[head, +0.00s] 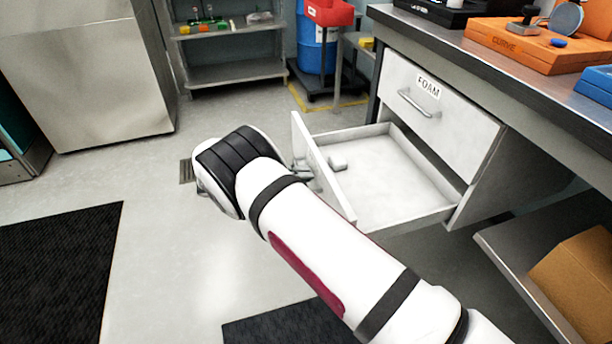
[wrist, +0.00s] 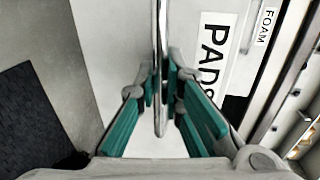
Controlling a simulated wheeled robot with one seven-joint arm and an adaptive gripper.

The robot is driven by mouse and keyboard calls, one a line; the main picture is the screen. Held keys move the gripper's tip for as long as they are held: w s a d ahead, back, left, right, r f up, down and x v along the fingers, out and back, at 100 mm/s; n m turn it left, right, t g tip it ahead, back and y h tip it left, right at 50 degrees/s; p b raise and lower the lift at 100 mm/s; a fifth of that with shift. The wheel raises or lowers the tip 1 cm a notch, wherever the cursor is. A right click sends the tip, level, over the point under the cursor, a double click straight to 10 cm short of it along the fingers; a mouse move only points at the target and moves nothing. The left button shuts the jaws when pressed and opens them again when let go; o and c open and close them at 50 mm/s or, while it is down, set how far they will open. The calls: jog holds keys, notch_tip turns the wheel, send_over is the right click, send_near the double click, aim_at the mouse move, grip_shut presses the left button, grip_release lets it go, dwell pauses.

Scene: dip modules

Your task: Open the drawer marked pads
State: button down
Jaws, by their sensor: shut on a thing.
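The lower drawer (head: 395,192) stands pulled far out from the bench in the head view, with its inside showing. In the wrist view its white front (wrist: 105,55) carries a label reading PADS (wrist: 213,55). My gripper (wrist: 160,88) has its teal fingers on both sides of the drawer's metal bar handle (wrist: 160,118) and is shut on it. In the head view my wrist hides most of the gripper and the handle. A small whitish block (head: 338,161) lies in the drawer near its front.
The FOAM drawer (head: 437,108) above is shut. The bench top (head: 440,34) holds orange and blue trays. A shelf with a brown box (head: 580,278) is at lower right. A grey shelf unit (head: 235,72) and blue drum (head: 317,50) stand behind.

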jog(key=c, duration=1.7)
grip_release()
jog(key=v, duration=1.2)
jog(key=shift+f, duration=0.1)
